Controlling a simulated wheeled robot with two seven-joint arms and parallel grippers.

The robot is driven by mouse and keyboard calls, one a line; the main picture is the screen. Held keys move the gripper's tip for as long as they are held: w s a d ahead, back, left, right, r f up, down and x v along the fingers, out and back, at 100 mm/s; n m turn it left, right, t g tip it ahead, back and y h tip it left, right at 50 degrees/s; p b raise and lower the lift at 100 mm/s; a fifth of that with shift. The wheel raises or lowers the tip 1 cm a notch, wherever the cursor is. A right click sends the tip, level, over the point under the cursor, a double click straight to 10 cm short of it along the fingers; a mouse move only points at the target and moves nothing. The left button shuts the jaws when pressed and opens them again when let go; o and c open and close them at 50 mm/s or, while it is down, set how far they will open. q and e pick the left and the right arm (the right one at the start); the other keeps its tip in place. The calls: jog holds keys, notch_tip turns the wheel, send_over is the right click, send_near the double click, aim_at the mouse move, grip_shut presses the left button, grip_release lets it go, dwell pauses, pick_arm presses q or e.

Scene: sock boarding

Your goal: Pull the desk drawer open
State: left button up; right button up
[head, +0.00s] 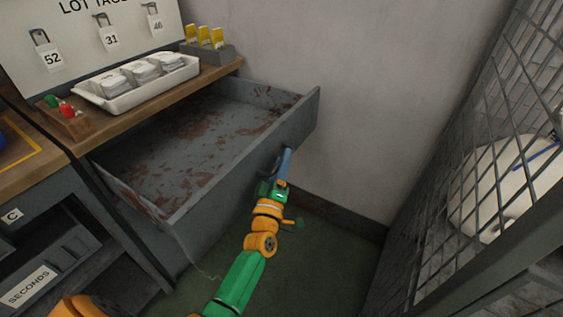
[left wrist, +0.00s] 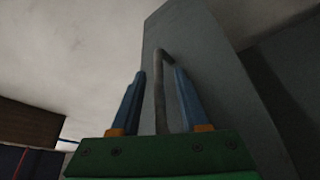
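The desk drawer (head: 240,165) is a grey metal box with rusty patches inside. It stands well out from under the wooden desktop (head: 140,112) and looks empty. Its dark bar handle (head: 268,166) is on the front panel. My left gripper (head: 286,160) is at the handle, outside the front panel. In the left wrist view, the handle (left wrist: 159,95) stands between the two blue fingers of the left gripper (left wrist: 160,75). The fingers are apart, with a visible gap on each side of the bar. My right gripper is not in view.
On the desktop are a white tray (head: 122,99) of packets, a wooden block (head: 66,122) with red and green pegs, and a grey holder (head: 212,54) with yellow cards. A wire mesh partition (head: 430,215) stands at right. Green floor lies before the drawer.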

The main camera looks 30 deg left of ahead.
pick_arm(q)
jog(key=shift+s, duration=0.1)
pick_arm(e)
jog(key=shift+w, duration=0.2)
pick_arm(q)
jog(key=v, duration=0.7)
jog(key=shift+p, duration=0.4)
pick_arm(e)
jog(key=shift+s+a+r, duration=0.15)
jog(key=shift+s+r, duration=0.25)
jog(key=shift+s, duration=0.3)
